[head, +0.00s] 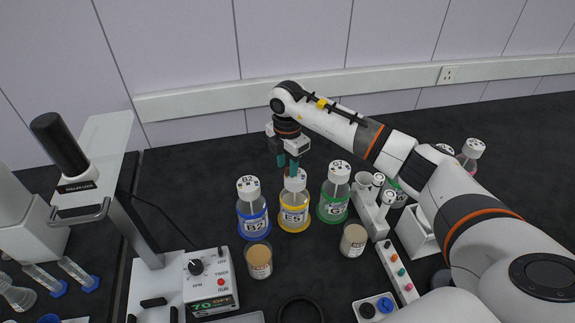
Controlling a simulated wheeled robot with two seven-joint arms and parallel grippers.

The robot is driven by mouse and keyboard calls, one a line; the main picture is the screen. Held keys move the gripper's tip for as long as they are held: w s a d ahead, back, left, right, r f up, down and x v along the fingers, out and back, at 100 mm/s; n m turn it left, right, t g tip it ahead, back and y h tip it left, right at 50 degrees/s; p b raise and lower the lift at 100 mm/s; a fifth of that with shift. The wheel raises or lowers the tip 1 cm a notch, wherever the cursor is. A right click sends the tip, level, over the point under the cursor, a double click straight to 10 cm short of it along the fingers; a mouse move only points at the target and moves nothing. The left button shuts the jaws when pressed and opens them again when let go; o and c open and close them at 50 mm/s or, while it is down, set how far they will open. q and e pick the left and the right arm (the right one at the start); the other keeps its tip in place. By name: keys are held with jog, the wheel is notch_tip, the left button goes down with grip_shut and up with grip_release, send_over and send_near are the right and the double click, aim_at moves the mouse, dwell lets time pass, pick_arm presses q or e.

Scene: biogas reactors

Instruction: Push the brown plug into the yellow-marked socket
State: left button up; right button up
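My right gripper (288,164) points down directly over the white cap of the yellow-ringed bottle E5 (294,212). Its two teal fingertips are close together at the cap. The gap between them is too small to show whether they hold something. I cannot make out a brown plug; it may be hidden at the fingertips. No socket with a clear yellow mark stands out; yellow shows as the ring and label of bottle E5. My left gripper is not in view.
Blue-ringed bottle B2 (252,212) and green-ringed bottle G (334,195) stand close on either side. A strip with coloured knobs (397,270) lies right. A control box (210,281) stands front left.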

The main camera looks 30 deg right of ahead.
notch_tip(320, 180, up, 11)
jog(key=b, duration=0.3)
jog(key=shift+r, duration=0.15)
notch_tip(320, 180, up, 6)
jog(key=p, duration=0.4)
jog(key=shift+p, duration=0.4)
